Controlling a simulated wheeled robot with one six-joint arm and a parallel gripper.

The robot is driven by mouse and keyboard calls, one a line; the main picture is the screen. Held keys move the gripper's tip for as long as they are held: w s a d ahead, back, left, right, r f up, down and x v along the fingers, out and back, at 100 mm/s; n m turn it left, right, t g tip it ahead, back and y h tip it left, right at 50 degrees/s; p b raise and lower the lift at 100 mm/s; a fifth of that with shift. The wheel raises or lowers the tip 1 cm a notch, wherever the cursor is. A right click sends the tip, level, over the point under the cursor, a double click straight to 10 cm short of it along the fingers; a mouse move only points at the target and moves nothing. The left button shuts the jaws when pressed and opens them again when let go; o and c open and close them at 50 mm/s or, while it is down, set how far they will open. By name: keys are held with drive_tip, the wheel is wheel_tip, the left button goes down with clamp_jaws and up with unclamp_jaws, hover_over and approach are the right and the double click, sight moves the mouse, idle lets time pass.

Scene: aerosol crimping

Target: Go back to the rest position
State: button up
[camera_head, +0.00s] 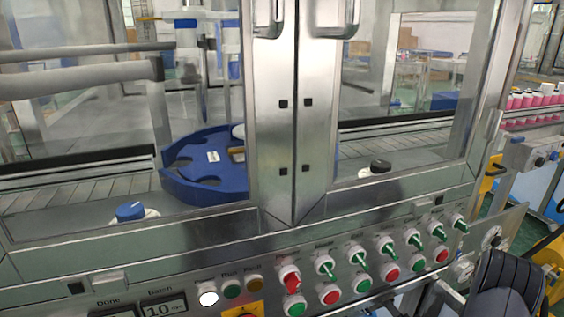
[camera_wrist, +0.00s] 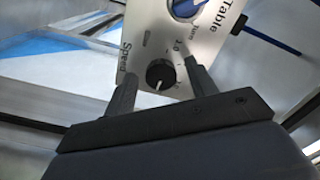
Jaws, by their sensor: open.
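My gripper (camera_wrist: 159,68) shows in the wrist view with its two grey fingers spread apart. A black knob (camera_wrist: 160,75) with a white pointer line, on a light panel (camera_wrist: 218,45) marked "Speed" and "Table", appears between the fingers. The knob stays visible and the fingers look apart from it; I cannot tell how far beyond the tips it lies. In the head view a dark part of my arm fills the lower right corner, and my gripper itself does not show there.
A steel machine with closed window doors (camera_head: 296,110) stands in front. Its sloping panel carries several green switches (camera_head: 413,238) and red buttons (camera_head: 330,293). A blue star-shaped plate (camera_head: 205,168) sits inside. Pink cans (camera_head: 527,98) stand on a conveyor at the right.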

drive_tip(key=p+v, duration=0.1)
drive_tip(key=v, duration=0.6)
drive_tip(key=shift+s, duration=0.1)
drive_tip(key=shift+r, duration=0.1)
